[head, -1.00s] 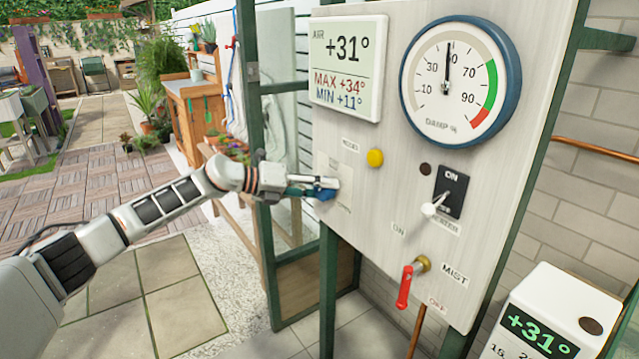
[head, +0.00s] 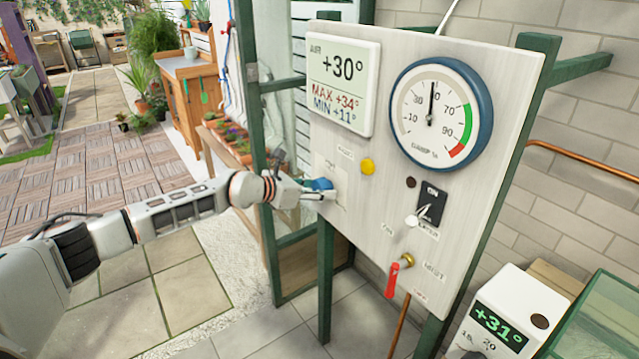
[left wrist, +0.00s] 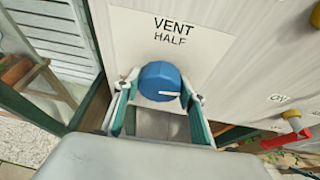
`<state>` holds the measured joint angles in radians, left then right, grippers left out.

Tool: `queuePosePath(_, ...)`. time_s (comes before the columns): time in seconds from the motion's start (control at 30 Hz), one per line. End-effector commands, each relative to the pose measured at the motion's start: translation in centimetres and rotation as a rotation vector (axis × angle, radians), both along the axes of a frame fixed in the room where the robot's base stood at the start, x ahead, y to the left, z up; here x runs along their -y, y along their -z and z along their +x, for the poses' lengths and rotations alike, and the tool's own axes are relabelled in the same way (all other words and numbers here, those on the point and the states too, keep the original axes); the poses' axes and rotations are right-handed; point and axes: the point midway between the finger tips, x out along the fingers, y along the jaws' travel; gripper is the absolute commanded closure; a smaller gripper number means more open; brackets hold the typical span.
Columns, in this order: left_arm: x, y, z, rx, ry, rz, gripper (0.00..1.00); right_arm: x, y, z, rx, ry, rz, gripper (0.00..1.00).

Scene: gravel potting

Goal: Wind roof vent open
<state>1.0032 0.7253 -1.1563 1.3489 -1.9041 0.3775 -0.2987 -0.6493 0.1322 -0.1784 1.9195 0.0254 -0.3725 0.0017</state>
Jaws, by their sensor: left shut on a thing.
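The blue vent knob (head: 321,184) is on the left part of the pale control panel (head: 440,55). My left gripper (head: 318,189) is at it, with the arm coming in from the left. In the left wrist view the knob (left wrist: 158,78) sits between my two fingers (left wrist: 158,98), which are shut on it. A white mark on the knob points to the right. The label above it (left wrist: 172,32) reads VENT, HALF. The roof vent itself does not show. My right gripper is out of view.
Right of the knob are a yellow button (head: 368,166), a white toggle switch (head: 412,221) and a red mist lever (head: 391,281). Above are an air display (head: 343,75) reading +30° and a damp dial (head: 441,112). A green post (head: 326,280) stands below.

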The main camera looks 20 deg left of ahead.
Motion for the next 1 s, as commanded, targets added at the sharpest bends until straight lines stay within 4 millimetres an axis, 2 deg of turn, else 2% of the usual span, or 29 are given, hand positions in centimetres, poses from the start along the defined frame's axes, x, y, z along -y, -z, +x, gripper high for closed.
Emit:
queuePosePath(0.37,0.06,0.32,-0.13,0.076,0.002,0.106,0.81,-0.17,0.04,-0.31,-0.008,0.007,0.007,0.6)
queuePosePath(0.93,0.01,0.32,-0.1,0.091,0.001,0.124,0.81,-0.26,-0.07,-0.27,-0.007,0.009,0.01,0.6)
queuePosePath(0.97,0.0,0.32,-0.1,0.091,0.001,0.124,0.52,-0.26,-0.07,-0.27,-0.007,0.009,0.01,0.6)
queuePosePath(1.0,0.01,0.32,-0.1,0.091,0.001,0.124,0.43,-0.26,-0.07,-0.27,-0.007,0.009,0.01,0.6)
